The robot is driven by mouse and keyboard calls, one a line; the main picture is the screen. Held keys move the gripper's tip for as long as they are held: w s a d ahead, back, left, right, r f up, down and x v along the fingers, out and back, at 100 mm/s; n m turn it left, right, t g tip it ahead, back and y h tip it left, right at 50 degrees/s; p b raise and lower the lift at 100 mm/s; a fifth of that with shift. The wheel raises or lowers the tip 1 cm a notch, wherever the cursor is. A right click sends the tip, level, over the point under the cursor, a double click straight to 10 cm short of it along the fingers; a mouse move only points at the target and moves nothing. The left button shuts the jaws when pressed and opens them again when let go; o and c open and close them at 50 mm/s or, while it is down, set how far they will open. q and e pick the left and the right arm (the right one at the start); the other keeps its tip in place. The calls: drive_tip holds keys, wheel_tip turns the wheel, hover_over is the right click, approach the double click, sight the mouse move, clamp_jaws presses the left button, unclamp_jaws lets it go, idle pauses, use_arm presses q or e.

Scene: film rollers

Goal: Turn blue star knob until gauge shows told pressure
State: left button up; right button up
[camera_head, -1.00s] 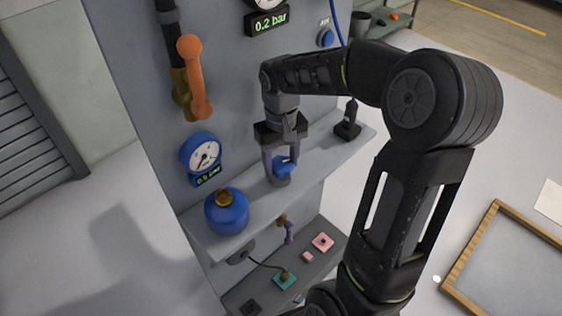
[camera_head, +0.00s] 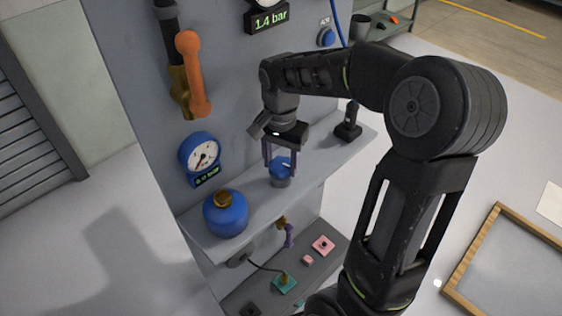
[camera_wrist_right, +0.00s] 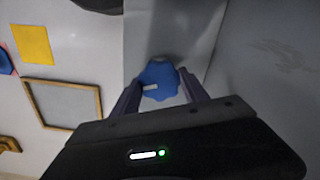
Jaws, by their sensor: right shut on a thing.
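The blue star knob (camera_head: 281,165) sits on the shelf, on a short grey base. It also shows in the right wrist view (camera_wrist_right: 160,82), with a pale mark on its top. My right gripper (camera_head: 280,168) points down from above, its purple fingers shut on the knob from both sides. The upper display (camera_head: 271,20) reads 1.4 bar; its dial is cut off at the top edge. A blue-rimmed gauge (camera_head: 201,153) on the panel has a small display reading about 0.0 bar. My left gripper is not in view.
A blue canister (camera_head: 226,213) with a brass top stands on the shelf (camera_head: 252,208) left of the knob. A black joystick-like device (camera_head: 349,124) stands at its right end. An orange lever (camera_head: 193,75) sticks out from the panel. A lower shelf holds small pink and teal blocks.

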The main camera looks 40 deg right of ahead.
sight(281, 163)
drive_tip(key=shift+m, duration=0.5)
drive_tip(key=o, duration=1.4)
drive_tip(key=shift+r, duration=0.1)
drive_tip(key=shift+r, duration=3.85)
